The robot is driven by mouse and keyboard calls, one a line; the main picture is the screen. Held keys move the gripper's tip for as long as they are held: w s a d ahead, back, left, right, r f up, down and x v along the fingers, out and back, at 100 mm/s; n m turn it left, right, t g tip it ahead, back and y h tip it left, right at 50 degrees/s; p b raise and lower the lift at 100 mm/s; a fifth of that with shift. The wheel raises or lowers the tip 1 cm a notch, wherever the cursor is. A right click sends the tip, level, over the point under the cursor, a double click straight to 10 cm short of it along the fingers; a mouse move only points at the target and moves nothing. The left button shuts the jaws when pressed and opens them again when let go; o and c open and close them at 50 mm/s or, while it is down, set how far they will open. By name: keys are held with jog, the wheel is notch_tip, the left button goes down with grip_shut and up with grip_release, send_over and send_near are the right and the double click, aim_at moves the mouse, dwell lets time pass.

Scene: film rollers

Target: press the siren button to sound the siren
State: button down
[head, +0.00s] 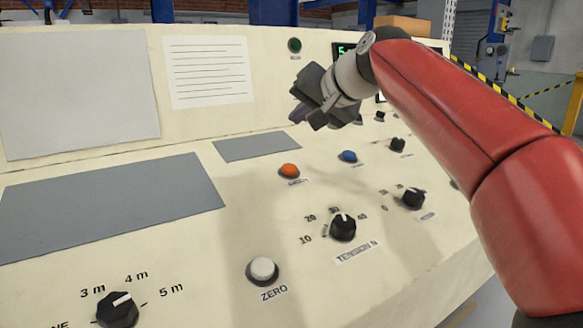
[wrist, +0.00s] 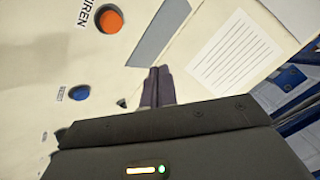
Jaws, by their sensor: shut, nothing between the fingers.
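The siren button is a round orange button (head: 289,170) in a dark ring on the sloping cream panel. In the wrist view the orange button (wrist: 109,20) is near the top, with a label reading "IREN" beside it, its first letter cut off. My gripper (head: 301,113) is above and behind the orange button in the head view, apart from the panel. In the wrist view its two dark fingertips (wrist: 159,71) are together, with nothing between them, and the button lies up and left of them.
A blue button (head: 348,156) is right of the orange one. Black knobs (head: 343,227) and a white ZERO button (head: 262,270) are nearer the front. A grey plate (head: 257,146) lies behind the orange button. The upright back panel (head: 270,75) stands behind my gripper.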

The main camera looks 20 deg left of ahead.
jog(key=b, duration=0.5)
send_near(286, 164)
jog(key=shift+w+a+f, duration=0.25)
jog(key=shift+w+a, duration=0.25)
jog(key=shift+a, duration=0.25)
jog(key=shift+w+a+f, duration=0.25)
jog(key=shift+w+a, duration=0.25)
jog(key=shift+a, duration=0.2)
jog(key=shift+w+a+f, duration=0.25)
jog(key=shift+w+a, duration=0.25)
jog(key=shift+a, duration=0.25)
jog(key=shift+f, duration=0.1)
jog(key=shift+f, duration=0.3)
jog(key=shift+w+a+f+b, duration=0.15)
jog(key=shift+f+b, duration=0.2)
jog(key=shift+f, duration=0.15)
dwell(0.6)
jog(key=shift+r+p, duration=0.75)
jog(key=shift+r, duration=0.15)
jog(key=shift+d+r, duration=0.1)
jog(key=shift+d, duration=0.1)
jog(key=r+p, duration=0.2)
jog(key=r, duration=0.1)
jog(key=s+r+p, duration=0.1)
jog(key=shift+d+r+p, duration=0.3)
jog(key=shift+d+p, duration=0.1)
